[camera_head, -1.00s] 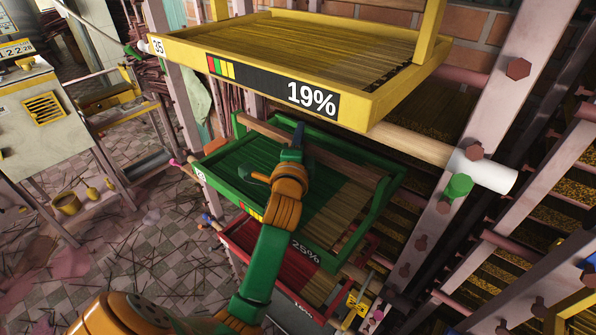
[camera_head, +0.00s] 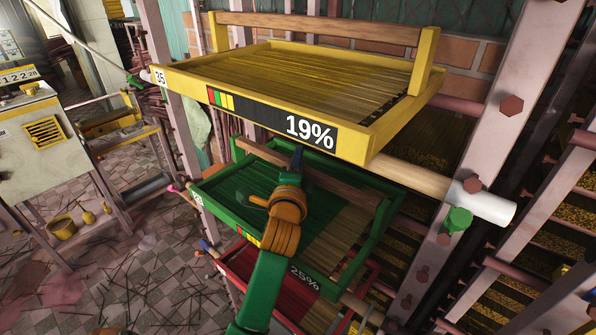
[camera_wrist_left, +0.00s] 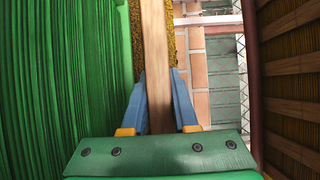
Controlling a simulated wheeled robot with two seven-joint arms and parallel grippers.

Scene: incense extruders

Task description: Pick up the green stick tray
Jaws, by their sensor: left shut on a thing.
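The green stick tray (camera_head: 210,195) sits on the rack below the yellow tray and above the red one. It holds dark green sticks and, on its right part, tan sticks. Its wooden handle bar (camera_head: 345,184) runs along the back. My left gripper (camera_head: 297,158) reaches over the front of the tray and is shut on that handle. In the left wrist view the blue fingers (camera_wrist_left: 160,100) stand on either side of the bar (camera_wrist_left: 155,45), with green sticks to their left. My right gripper is not in view.
The yellow tray (camera_head: 353,139), marked 19%, hangs close above the green tray. The red tray (camera_head: 237,262), marked 25%, is just below. Rack posts (camera_head: 500,110) and a pale roller (camera_head: 490,204) stand at right. Open floor (camera_head: 150,265) lies at left.

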